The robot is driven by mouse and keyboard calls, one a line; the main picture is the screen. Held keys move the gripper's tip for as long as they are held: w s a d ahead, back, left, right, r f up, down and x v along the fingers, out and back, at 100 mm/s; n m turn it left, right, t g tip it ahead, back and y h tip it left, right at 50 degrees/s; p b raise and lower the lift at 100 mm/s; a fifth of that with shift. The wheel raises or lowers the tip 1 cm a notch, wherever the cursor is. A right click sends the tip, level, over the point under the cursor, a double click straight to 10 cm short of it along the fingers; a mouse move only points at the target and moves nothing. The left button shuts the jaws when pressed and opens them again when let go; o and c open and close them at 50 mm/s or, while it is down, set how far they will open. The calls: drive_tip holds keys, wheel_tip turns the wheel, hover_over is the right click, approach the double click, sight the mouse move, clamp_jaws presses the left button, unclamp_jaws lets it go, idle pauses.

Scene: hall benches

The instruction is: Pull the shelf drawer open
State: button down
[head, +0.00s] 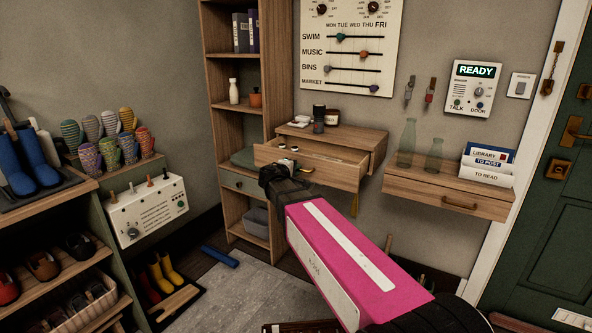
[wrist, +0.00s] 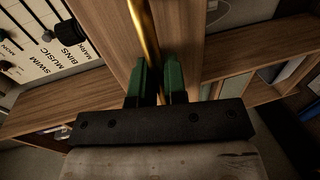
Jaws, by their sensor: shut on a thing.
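The wooden wall-shelf drawer in the middle stands pulled out, its front panel (head: 335,179) forward of the shelf body (head: 350,138) and its inside showing. My gripper (head: 284,168) is at the left part of this drawer front and hides some of it. In the wrist view, the green fingers (wrist: 159,82) are shut on a brass bar handle (wrist: 146,32) that runs upward along the wooden front. The handle is hidden behind my gripper in the head view.
A second wall shelf with a brass-handled drawer (head: 460,204) is at the right, bearing bottles and a letter rack (head: 487,164). A tall bookcase (head: 219,100) stands left of the open drawer. A shoe rack (head: 60,285) fills the lower left. Grey rug (head: 255,285) covers the floor between.

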drive_tip(key=c, duration=1.2)
unclamp_jaws()
drive_tip(key=v, duration=1)
drive_tip(key=shift+s+a, duration=0.2)
drive_tip(key=shift+s, duration=0.15)
drive_tip(key=s+d+f+m+g+y, duration=0.3)
drive_tip(key=s+d+f+g, duration=0.1)
drive_tip(key=f, duration=0.5)
drive_tip(key=s+d+f+m+g+y, duration=0.3)
drive_tip(key=s+d+f, duration=0.3)
drive_tip(key=f, duration=0.3)
drive_tip(key=s+d+f+m+g+y, duration=0.3)
drive_tip(key=s+d+f+m+g, duration=0.1)
drive_tip(key=f, duration=0.5)
drive_tip(key=shift+s+d+m+g, duration=0.4)
drive_tip(key=shift+s+d+g, duration=0.4)
drive_tip(key=shift+s+d, duration=0.35)
